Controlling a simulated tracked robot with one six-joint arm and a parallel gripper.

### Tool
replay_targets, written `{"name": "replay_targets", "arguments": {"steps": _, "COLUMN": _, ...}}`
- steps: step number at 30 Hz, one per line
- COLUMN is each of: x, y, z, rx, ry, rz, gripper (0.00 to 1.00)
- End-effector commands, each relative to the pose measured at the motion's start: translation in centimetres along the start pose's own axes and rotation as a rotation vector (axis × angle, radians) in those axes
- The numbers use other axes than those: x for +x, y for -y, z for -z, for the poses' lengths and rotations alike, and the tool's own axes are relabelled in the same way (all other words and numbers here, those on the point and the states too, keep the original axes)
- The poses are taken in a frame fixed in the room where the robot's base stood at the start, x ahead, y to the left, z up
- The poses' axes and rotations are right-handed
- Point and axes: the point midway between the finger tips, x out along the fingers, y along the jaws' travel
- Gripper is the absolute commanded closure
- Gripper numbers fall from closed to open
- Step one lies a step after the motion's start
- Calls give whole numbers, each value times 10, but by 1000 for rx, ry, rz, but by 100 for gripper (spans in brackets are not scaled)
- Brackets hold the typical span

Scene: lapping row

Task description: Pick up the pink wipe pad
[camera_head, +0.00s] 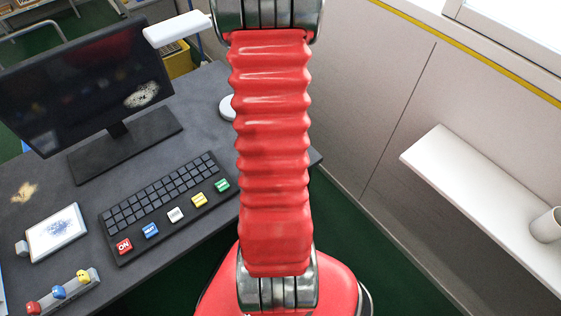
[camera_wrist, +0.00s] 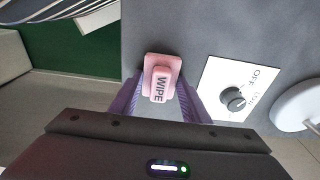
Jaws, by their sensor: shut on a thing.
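The pink wipe pad (camera_wrist: 161,78), marked "WIPE", shows in the wrist view at the upper middle. My gripper (camera_wrist: 160,98) has its two purple fingers on either side of the pad's raised grip and is shut on it. The pad is over the dark grey desk top (camera_wrist: 215,25); I cannot tell whether it touches the desk. In the head view my red arm crosses the middle, and neither the gripper nor the pad shows.
A white plate with a dark knob (camera_wrist: 235,98) lies right of the pad, with a white round thing (camera_wrist: 300,104) beyond it. In the head view, a monitor (camera_head: 85,80), a keyboard (camera_head: 165,205) and a white shelf (camera_head: 480,200) stand around my arm.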

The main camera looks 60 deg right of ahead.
Motion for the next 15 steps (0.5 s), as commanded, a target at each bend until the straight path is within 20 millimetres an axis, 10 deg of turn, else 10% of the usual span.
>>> {"name": "replay_targets", "arguments": {"steps": 15, "x": -4, "y": 0, "z": 1, "rx": 1, "ry": -1, "rz": 1, "gripper": 79}}
